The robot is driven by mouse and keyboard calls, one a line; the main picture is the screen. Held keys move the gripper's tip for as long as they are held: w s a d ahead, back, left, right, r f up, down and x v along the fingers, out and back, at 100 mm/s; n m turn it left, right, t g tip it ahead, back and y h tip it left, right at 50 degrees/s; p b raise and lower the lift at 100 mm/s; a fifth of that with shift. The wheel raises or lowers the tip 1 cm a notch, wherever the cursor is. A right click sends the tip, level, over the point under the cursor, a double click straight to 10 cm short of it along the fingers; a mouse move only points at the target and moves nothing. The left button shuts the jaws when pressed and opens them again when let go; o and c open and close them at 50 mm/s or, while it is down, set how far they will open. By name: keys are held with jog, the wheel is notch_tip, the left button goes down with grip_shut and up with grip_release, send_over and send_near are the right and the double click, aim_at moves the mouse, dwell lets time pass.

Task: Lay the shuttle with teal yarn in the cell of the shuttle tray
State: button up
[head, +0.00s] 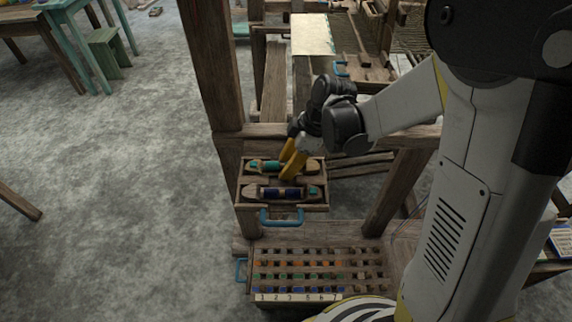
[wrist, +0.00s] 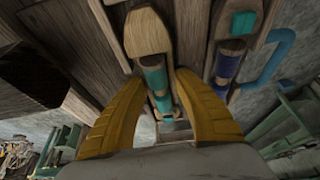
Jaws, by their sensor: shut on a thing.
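The shuttle with teal yarn (head: 265,166) is wooden with pale ends and lies lengthwise at the far cell of the shuttle tray (head: 239,188). In the wrist view its teal yarn (wrist: 154,74) shows between my yellow fingers. My gripper (head: 288,171) is shut on this shuttle from above, around its middle; the fingers also show in the wrist view (wrist: 160,82). The fingers hide part of the shuttle in the head view. I cannot tell whether it touches the cell floor or hangs just above it.
A second shuttle with dark blue yarn (head: 278,193) lies in the near cell, close beside my fingers. The tray has a blue handle (head: 282,218) in front. Below stands a rack of small coloured pegs (head: 312,265).

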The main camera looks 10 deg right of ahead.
jog(key=o, duration=1.2)
jog(key=shift+o, duration=0.2)
jog(key=v, duration=1.2)
